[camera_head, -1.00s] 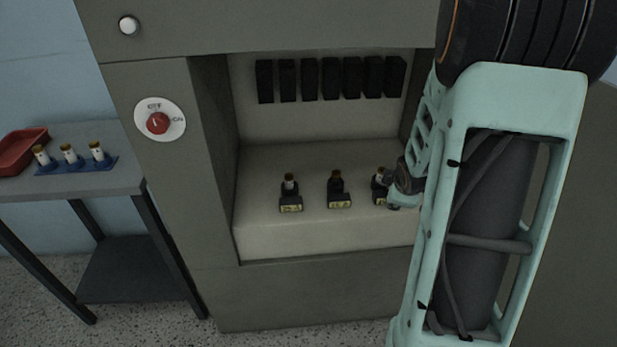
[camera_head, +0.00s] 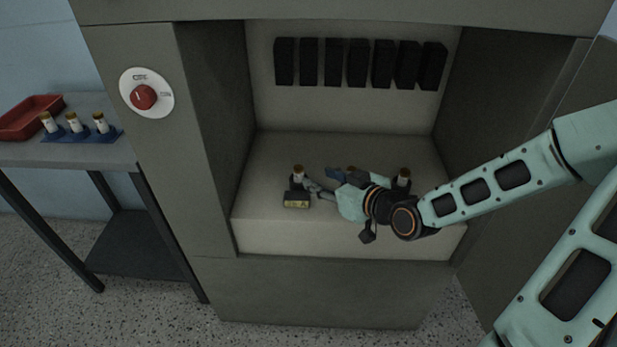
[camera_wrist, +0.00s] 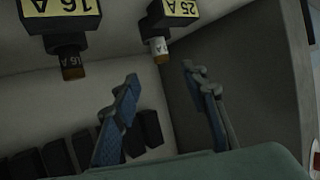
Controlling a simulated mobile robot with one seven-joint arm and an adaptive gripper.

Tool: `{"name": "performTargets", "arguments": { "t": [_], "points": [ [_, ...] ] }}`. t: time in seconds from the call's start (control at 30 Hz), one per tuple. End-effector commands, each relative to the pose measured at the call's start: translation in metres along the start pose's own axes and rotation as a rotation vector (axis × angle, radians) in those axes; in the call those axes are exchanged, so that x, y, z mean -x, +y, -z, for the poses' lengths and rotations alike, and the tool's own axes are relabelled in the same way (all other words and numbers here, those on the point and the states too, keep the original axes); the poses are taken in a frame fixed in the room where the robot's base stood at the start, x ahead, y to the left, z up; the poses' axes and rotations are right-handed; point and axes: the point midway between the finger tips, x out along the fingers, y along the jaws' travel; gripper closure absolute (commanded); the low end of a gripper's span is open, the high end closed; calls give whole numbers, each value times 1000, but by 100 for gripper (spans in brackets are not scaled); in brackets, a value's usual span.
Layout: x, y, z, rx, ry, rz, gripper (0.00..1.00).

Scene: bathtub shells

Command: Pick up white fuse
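My gripper (camera_head: 322,183) is inside the cabinet recess, with its fingers pointing left toward the leftmost black fuse holder (camera_head: 296,199). A white fuse (camera_head: 298,176) with a brownish cap stands in that holder. In the wrist view, my gripper (camera_wrist: 163,97) is open, with two blue-padded fingers apart and nothing between them. A white fuse (camera_wrist: 160,48) sticks out of the holder marked 25 A (camera_wrist: 180,8), beyond the fingertips and apart from them. A dark fuse (camera_wrist: 73,68) sits in the holder marked 16 A (camera_wrist: 60,17). My gripper mostly hides the middle holder in the head view.
Another fuse (camera_head: 403,175) stands at the right of the recess, its holder partly behind my arm. Several black blocks (camera_head: 357,63) line the back wall. A red knob (camera_head: 143,97) is on the cabinet front. A side table (camera_head: 60,155) holds a red tray (camera_head: 30,117) and fuses in a blue rack (camera_head: 82,135).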

Motion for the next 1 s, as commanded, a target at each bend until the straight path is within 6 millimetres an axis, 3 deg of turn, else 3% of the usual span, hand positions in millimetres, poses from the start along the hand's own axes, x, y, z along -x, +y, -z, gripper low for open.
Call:
{"name": "performTargets", "arguments": {
  "t": [0.33,0.57,0.8,1.0],
  "points": [
    [-44,-4,2,-8,14,8,60],
    [-59,-3,3,-7,12,6,60],
    [-94,-3,4,-7,13,7,60],
    [-108,-2,6,-7,11,6,60]
  ]
}}
